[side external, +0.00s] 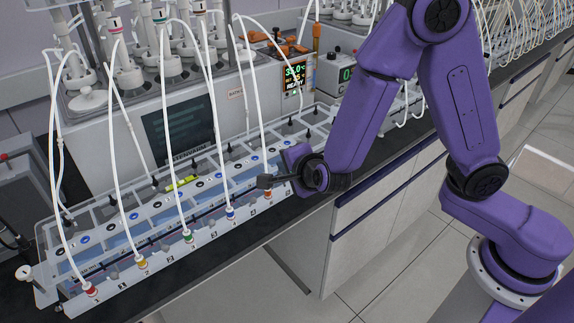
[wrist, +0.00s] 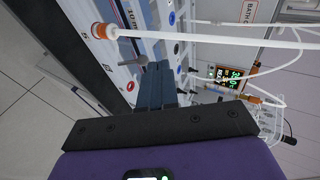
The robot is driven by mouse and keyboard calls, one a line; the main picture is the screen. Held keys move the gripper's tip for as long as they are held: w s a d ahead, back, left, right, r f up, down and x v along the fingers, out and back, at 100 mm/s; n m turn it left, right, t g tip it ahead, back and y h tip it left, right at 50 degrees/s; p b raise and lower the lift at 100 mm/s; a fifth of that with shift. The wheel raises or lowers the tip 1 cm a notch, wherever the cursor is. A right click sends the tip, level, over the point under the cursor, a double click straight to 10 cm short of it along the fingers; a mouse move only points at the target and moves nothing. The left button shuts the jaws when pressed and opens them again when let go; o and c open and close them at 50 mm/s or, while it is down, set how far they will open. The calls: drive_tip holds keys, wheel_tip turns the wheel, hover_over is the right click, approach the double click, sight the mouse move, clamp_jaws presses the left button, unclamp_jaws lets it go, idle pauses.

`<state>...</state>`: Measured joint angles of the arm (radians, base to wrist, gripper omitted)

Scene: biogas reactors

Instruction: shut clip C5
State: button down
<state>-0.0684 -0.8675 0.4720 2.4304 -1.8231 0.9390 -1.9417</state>
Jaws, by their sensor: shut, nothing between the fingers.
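The fifth line has an orange fitting (side external: 268,193) on the front edge of the bath rack, and a white tube (side external: 251,120) rises from it. In the wrist view the orange fitting (wrist: 98,30) is at upper left. A small grey piece (wrist: 113,33) sits on the tube right beside it; it may be clip C5, but I cannot tell whether it is open. My gripper (side external: 264,181) is close to the orange fitting in the side view. In the wrist view my gripper (wrist: 158,66) is shut and empty, below the tube and apart from the grey piece.
Other white tubes rise from the red (side external: 91,289), yellow (side external: 142,262), green (side external: 188,236) and blue (side external: 231,212) fittings to the left. A lit display (side external: 294,77) stands behind. The floor (side external: 385,265) in front of the bench is clear.

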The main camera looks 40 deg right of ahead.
drive_tip(key=shift+r, duration=0.1)
drive_tip(key=s+a+r, duration=0.2)
drive_tip(key=s+r, duration=0.5)
drive_tip(key=r, duration=0.4)
drive_tip(key=shift+a+r, duration=0.2)
drive_tip(key=shift+a, duration=0.2)
drive_tip(key=shift+s, duration=0.1)
drive_tip(key=s+d+f+m+g, duration=0.2)
drive_tip(key=s+d+m+g, duration=0.15)
drive_tip(key=d+m, duration=0.45)
drive_tip(key=s+d+f+m+g, duration=0.2)
drive_tip(key=s+d+m+g, duration=0.15)
drive_tip(key=m, duration=0.85)
drive_tip(key=s+d+f+m+g+y, duration=0.1)
drive_tip(key=s+d+m+g+y, duration=0.1)
drive_tip(key=s+m, duration=1.1)
drive_tip(key=m+g+y, duration=0.1)
drive_tip(key=m+g, duration=0.1)
drive_tip(key=m, duration=0.4)
drive_tip(key=shift+s+d+m, duration=0.4)
